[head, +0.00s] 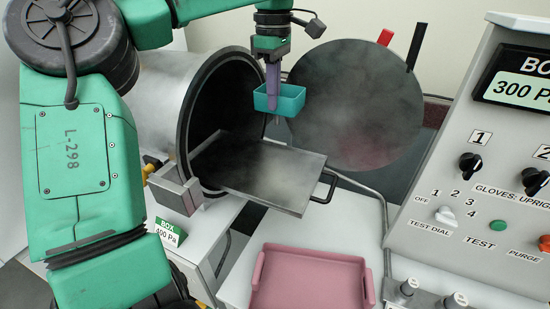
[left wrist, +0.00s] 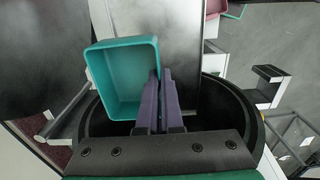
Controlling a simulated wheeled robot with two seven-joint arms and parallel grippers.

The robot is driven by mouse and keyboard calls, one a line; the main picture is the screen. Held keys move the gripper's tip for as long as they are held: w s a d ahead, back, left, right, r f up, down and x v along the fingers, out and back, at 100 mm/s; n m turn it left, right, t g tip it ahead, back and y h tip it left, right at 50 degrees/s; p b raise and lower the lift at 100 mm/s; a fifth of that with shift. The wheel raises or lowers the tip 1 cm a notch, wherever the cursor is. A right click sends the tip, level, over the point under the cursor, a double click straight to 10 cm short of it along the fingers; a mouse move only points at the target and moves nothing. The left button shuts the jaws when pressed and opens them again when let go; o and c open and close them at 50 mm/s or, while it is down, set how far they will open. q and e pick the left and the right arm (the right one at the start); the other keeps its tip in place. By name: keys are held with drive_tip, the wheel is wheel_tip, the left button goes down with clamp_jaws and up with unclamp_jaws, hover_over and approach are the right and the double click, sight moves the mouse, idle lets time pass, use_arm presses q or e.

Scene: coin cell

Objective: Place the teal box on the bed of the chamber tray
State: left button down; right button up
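The teal box (head: 288,101) is a small open-topped tub, held in the air above the chamber tray. My left gripper (head: 272,88) reaches down from above, its purple fingers shut on one side wall of the box. In the left wrist view, the teal box (left wrist: 125,82) shows an empty inside, and the purple fingers (left wrist: 163,95) pinch its right wall. The chamber tray (head: 268,172) is a flat grey plate sticking out of the round chamber mouth, with a black handle at its outer end. Its visible bed is bare. My right gripper is not in view.
The round chamber (head: 205,110) stands open, its rim behind and left of the box. Its round door (head: 357,105) stands open behind, to the right. A pink tray (head: 310,280) lies on the lower white surface in front. A control panel (head: 495,180) stands at right.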

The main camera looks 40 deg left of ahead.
use_arm(q)
wheel_tip(320, 180, down, 14)
drive_tip(key=shift+a+p, duration=0.1)
drive_tip(key=shift+p, duration=0.3)
drive_tip(key=shift+s+d+f, duration=0.15)
drive_tip(key=shift+f, duration=0.45)
drive_tip(key=shift+s+d+f, duration=0.15)
drive_tip(key=shift+f, duration=0.4)
drive_tip(key=shift+a+f, duration=0.1)
drive_tip(key=shift+f, duration=0.1)
drive_tip(key=c, duration=1.3)
unclamp_jaws()
drive_tip(key=shift+w, duration=0.1)
drive_tip(key=shift+o, duration=1.1)
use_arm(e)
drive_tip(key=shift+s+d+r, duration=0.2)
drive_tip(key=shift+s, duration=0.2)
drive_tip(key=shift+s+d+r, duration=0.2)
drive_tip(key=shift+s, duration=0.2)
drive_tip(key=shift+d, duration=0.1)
